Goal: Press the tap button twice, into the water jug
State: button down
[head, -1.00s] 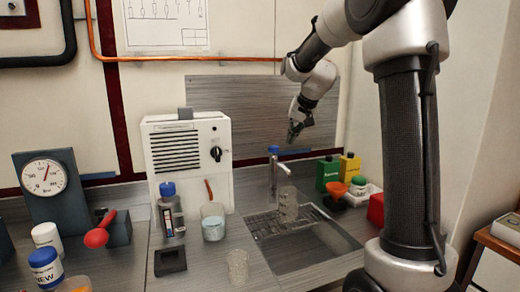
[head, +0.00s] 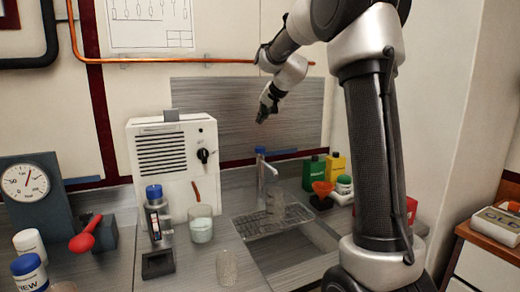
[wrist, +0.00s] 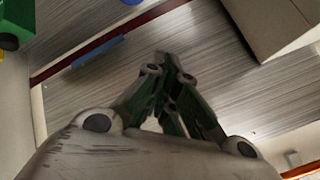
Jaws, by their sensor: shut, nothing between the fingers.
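The tap (head: 262,180) stands at the back edge of the sink, with a blue button (head: 260,150) on top. The clear water jug (head: 275,206) seems to stand on the grate under the spout; its outline is faint. My gripper (head: 262,119) is in the air above the tap button, apart from it in the picture, pointing down. In the wrist view my gripper (wrist: 166,62) has its fingers closed together with nothing held. A blue piece at the top edge of the wrist view may be the button; I cannot tell.
A beaker of pale liquid (head: 201,224), an empty glass (head: 227,268) and a blue-capped bottle (head: 156,220) stand left of the sink (head: 290,258). Green (head: 313,170) and yellow (head: 336,167) bottles and an orange funnel (head: 322,188) stand to its right.

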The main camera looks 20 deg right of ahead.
jog(key=shift+f, duration=3.85)
jog(key=shift+f, duration=0.4)
jog(key=shift+f, duration=0.95)
jog(key=shift+r, duration=1.4)
jog(key=shift+r, duration=2.5)
